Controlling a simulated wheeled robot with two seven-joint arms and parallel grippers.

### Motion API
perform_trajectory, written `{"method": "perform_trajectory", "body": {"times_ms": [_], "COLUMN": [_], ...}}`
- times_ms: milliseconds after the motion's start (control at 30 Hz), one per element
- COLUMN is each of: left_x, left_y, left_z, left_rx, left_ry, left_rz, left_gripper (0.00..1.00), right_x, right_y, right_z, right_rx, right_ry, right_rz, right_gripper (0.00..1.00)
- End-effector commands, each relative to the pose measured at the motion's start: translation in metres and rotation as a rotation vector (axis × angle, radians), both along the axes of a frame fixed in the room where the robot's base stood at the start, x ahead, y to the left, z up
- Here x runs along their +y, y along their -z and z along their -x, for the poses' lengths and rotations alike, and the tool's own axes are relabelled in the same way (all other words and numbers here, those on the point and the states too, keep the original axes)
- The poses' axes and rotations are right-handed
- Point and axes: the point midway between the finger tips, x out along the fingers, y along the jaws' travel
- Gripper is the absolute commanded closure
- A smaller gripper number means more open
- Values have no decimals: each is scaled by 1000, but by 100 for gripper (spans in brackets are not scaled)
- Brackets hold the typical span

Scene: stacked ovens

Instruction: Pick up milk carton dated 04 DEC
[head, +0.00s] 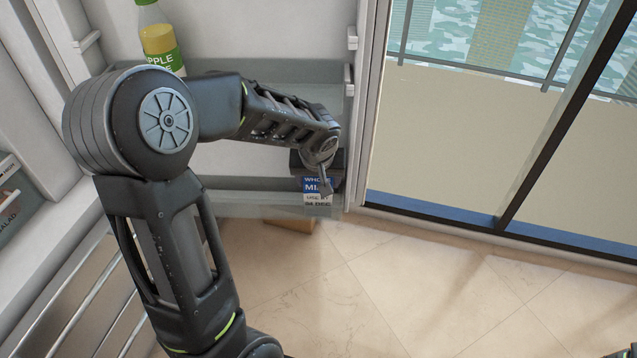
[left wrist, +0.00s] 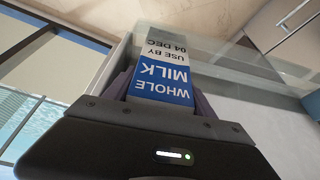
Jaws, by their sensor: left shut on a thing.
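The milk carton (head: 318,190) has a blue and white label reading "WHOLE MILK, USE BY 04 DEC". It is at the right end of the lower clear door shelf in the head view. In the left wrist view the carton (left wrist: 166,75) appears upside down, with its label and date readable. My right gripper is not identifiable in view.
A green-labelled apple juice bottle (head: 159,42) stands on the upper door shelf (head: 300,95). The lower shelf (head: 240,205) has a clear front wall. A sliding glass door (head: 480,150) is to the right. A brown object (head: 291,226) shows below the shelf. Tiled floor (head: 400,290) is open.

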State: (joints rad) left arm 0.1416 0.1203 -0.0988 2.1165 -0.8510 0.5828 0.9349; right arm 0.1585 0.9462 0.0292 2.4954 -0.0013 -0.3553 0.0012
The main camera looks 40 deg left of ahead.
Motion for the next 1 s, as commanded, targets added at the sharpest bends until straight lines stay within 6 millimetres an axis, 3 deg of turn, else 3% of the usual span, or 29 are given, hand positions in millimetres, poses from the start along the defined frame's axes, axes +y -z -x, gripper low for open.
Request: {"method": "perform_trajectory", "body": {"times_ms": [333,767,1000], "left_x": [0,0,0], "left_y": [0,-3,-14], "left_z": [0,-1,-2], "left_rx": [0,-5,-6], "left_ry": [0,1,0], "left_rz": [0,-1,-1], "left_gripper": [100,100,100], "right_x": [0,0,0], "right_y": [0,0,2], "right_z": [0,0,0], "right_rx": [0,0,0], "right_ry": [0,0,0], "right_rz": [0,0,0], "right_gripper": [64,64,64]}}
